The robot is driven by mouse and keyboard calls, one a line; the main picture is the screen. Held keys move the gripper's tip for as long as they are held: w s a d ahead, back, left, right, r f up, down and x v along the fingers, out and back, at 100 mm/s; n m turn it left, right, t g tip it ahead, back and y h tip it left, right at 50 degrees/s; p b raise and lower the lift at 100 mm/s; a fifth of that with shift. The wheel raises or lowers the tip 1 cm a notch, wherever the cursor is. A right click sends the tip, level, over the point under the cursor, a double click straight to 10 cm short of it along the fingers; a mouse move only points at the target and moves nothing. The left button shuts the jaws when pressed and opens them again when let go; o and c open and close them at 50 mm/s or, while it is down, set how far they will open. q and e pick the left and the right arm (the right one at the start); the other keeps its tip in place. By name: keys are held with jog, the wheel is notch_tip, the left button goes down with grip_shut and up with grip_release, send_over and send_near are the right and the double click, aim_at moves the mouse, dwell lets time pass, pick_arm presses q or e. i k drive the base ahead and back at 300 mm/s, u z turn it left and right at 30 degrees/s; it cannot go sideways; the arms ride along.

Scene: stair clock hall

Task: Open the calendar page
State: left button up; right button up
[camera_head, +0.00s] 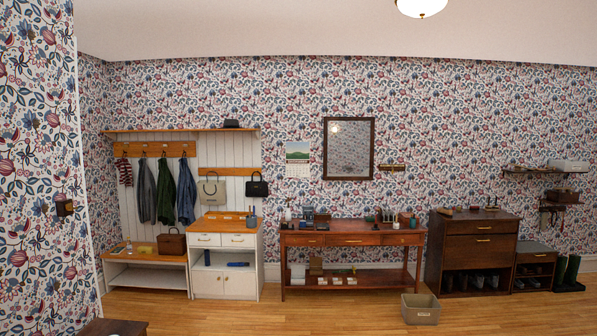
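A wall calendar (298,160) hangs on the papered wall across the room, left of the mirror. Its upper part shows a green and pale landscape picture, and a whitish sheet hangs below it. Its print is too small to read. Neither of my grippers shows in the head view, so I cannot see how they stand relative to the calendar.
A red-brown console table (352,240) with small items stands below the calendar and mirror (348,148). A white cabinet (226,262) stands to its left, a dark shoe cabinet (470,252) to its right. A grey bin (420,309) sits on the floor. The wooden floor (330,316) in front is mostly clear.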

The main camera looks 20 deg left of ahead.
aim_at(294, 168)
jog(key=u, duration=0.15)
jog(key=i, duration=0.8)
jog(key=u, duration=0.65)
jog(key=i, duration=2)
jog(key=u, duration=0.5)
jog(key=i, duration=2.05)
jog(key=z, duration=0.2)
jog(key=i, duration=2.05)
jog(key=z, duration=0.7)
jog(key=i, duration=1.7)
jog(key=z, duration=0.35)
